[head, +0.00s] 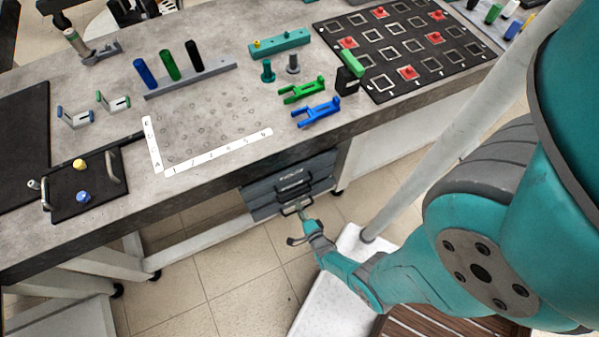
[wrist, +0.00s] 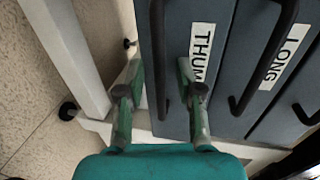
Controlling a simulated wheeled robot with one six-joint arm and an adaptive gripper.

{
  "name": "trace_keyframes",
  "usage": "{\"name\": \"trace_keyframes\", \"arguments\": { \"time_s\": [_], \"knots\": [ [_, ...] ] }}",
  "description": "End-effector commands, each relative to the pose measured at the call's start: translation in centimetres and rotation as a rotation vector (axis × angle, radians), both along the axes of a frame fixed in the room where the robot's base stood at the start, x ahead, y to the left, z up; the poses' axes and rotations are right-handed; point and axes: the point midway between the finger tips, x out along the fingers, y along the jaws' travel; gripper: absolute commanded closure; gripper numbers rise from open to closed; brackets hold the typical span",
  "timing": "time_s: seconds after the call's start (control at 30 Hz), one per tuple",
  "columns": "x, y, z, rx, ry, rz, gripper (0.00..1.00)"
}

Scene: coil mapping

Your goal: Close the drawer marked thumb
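The drawer marked thumb (wrist: 222,50) has a blue-grey front with a white label reading THUM (wrist: 201,48); the rest is hidden behind a finger. Its black bar handle (wrist: 156,45) runs down the picture in the wrist view. My gripper (wrist: 160,92) is open, with one finger on each side of this handle. The handle appears between the fingers; I cannot tell whether either finger touches it. In the head view my gripper (head: 302,212) is low at the front of the drawer unit (head: 262,196) under the table. How far the thumb drawer stands out is unclear.
The drawer marked long (wrist: 262,85) is beside it in the wrist view, with its own black handle (wrist: 268,55). A pale table leg (wrist: 65,50) stands left of my gripper. The worktable (head: 215,190) above carries pegs, blocks and boards. Tiled floor (head: 235,275) lies in front.

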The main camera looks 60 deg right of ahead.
Motion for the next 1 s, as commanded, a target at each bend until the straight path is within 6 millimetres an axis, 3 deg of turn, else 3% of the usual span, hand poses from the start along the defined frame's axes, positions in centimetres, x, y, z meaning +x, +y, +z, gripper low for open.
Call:
{"name": "trace_keyframes", "arguments": {
  "time_s": [0.07, 0.2, 0.23, 0.53, 0.8, 1.0],
  "knots": [
    [0.0, 0.0, 0.0, 0.000, 0.000, 0.000, 0.64],
    [0.0, 0.0, 0.0, 0.000, 0.000, 0.000, 0.97],
    [0.0, 0.0, 0.0, 0.000, 0.000, 0.000, 1.00],
    [0.1, -0.1, 0.0, -0.001, -0.001, 0.000, 1.00],
    [2.1, -1.4, 0.0, -0.001, -0.002, -0.001, 1.00],
    [2.3, -1.6, 0.0, 0.001, 0.000, -0.001, 1.00]
  ]
}}
